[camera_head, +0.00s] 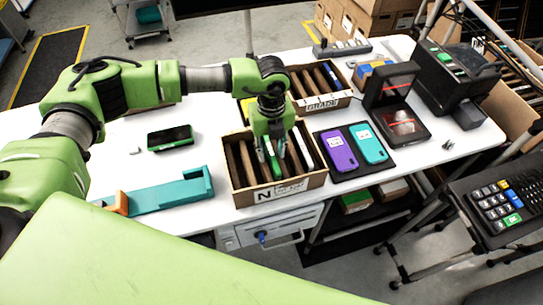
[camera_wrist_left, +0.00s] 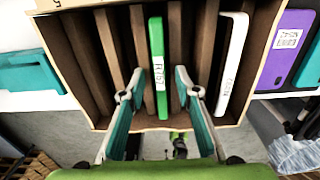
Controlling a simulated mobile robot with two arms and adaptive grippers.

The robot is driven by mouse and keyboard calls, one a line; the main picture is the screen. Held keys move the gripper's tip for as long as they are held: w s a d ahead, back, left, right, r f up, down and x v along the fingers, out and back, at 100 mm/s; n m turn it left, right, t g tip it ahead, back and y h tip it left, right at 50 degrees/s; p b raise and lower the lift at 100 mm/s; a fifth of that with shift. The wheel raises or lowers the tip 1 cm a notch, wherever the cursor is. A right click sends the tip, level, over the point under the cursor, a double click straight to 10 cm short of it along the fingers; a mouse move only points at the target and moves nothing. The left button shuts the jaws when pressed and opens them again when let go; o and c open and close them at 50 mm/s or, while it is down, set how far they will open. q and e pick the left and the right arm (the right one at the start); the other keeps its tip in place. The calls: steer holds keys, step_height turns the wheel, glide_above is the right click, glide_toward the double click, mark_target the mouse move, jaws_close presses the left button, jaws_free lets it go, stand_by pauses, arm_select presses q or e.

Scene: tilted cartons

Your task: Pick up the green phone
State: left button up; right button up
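The green phone (camera_wrist_left: 157,68) stands on edge in a slot of the tilted carton (camera_wrist_left: 85,12), with a white label facing the left wrist camera. In the head view the carton (camera_head: 236,196) is at the front of the table, and the green phone (camera_head: 273,160) is partly hidden by my left gripper (camera_head: 276,158). My left gripper also shows in the left wrist view (camera_wrist_left: 157,92); its fingers are open, one on each side of the phone, with gaps visible between fingers and phone. My right gripper is not in view.
A white phone (camera_wrist_left: 232,65) stands in the same carton, to the right. Brown dividers flank the slots. A purple phone (camera_head: 338,150) and a teal phone (camera_head: 369,143) lie on a black mat right of the carton. Another carton (camera_head: 325,103) stands behind. A teal tray (camera_head: 170,194) lies left.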

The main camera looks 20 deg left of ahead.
arm_select(q)
steer(key=shift+c, duration=0.7)
jaws_close()
